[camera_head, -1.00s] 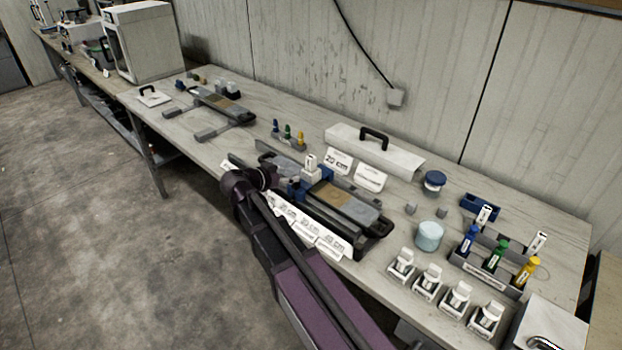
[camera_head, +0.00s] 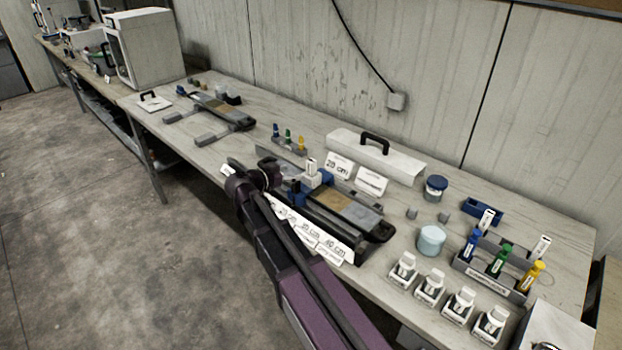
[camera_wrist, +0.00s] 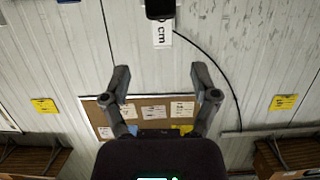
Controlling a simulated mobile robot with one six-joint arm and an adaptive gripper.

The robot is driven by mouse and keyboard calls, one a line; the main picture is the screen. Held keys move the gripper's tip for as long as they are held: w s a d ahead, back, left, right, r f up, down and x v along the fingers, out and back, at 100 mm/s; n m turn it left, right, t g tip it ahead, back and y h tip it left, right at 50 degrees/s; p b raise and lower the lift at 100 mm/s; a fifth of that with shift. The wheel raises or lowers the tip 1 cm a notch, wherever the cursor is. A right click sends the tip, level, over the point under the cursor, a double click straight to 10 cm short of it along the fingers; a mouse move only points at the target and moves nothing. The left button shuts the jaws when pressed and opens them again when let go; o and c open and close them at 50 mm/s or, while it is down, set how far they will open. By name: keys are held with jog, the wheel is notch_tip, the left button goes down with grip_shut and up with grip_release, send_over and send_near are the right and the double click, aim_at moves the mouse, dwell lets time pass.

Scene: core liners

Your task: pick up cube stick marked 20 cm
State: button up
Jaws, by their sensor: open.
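My gripper (camera_wrist: 160,75) is open, its two fingers apart with nothing between them. In the head view, a small pale block with an upright white tag (camera_head: 311,166) stands by the blue part of the near core tray (camera_head: 350,207), just right of my gripper end (camera_head: 262,175). Its marking is too small to read. A white "20 cm" card (camera_head: 338,166) stands behind it.
Further length cards (camera_head: 315,237) line the bench front, partly behind my arm. A white case (camera_head: 400,159) with a black handle lies behind the tray. Jars, white bottles (camera_head: 430,285) and coloured bottles (camera_head: 502,260) crowd the right. A second tray (camera_head: 222,109) lies further left.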

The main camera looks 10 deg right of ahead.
aim_at(309, 169)
jog(key=shift+b+x, duration=0.55)
jog(key=shift+x, duration=1.95)
jog(key=shift+f+b+x, duration=0.2)
jog(key=shift+b+x, duration=0.25)
jog(key=shift+x, duration=0.6)
jog(key=shift+f+b+x, duration=0.15)
jog(key=shift+b+x, duration=0.3)
jog(key=shift+x, duration=0.55)
jog(key=shift+w+d+f, duration=0.1)
jog(key=shift+w+d, duration=0.25)
